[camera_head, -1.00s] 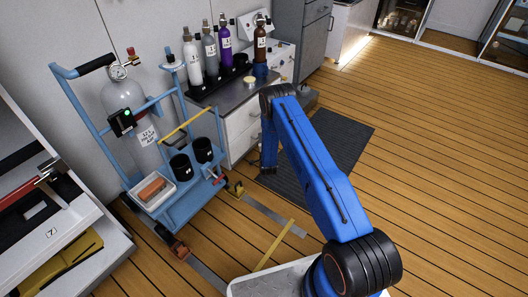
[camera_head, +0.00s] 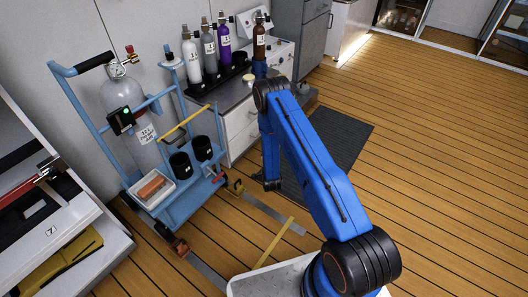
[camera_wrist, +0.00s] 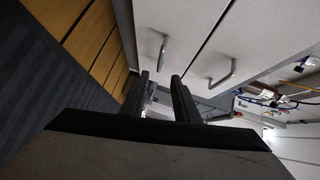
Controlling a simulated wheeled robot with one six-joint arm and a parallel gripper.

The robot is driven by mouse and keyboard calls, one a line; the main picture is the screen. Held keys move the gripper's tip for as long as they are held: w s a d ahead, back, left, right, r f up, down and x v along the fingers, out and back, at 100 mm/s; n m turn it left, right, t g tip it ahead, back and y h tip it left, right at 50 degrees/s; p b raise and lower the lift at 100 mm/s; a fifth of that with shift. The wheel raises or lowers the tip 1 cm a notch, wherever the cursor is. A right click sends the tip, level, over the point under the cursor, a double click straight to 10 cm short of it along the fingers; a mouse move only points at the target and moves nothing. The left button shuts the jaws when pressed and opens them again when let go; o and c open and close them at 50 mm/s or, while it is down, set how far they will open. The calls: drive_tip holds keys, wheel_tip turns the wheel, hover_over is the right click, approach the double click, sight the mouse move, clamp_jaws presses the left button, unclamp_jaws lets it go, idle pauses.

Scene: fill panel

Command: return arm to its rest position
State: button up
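My blue arm rises from the bottom of the head view and bends at a black elbow, with its forearm hanging down in front of the grey drawer cabinet (camera_head: 240,122). My gripper (camera_head: 271,185) is at the lower end, low above the floor, beside the dark mat (camera_head: 340,142). Cabinet fronts with metal handles (camera_wrist: 222,75) lie beyond the fingers.
A blue cart (camera_head: 180,205) with a gas cylinder (camera_head: 117,95) stands left of my gripper. Several bottles (camera_head: 223,55) stand on the cabinet. A white drawer unit (camera_head: 85,245) is at the far left. Open wooden floor (camera_head: 440,170) lies to the right.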

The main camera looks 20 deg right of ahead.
idle(0.3)
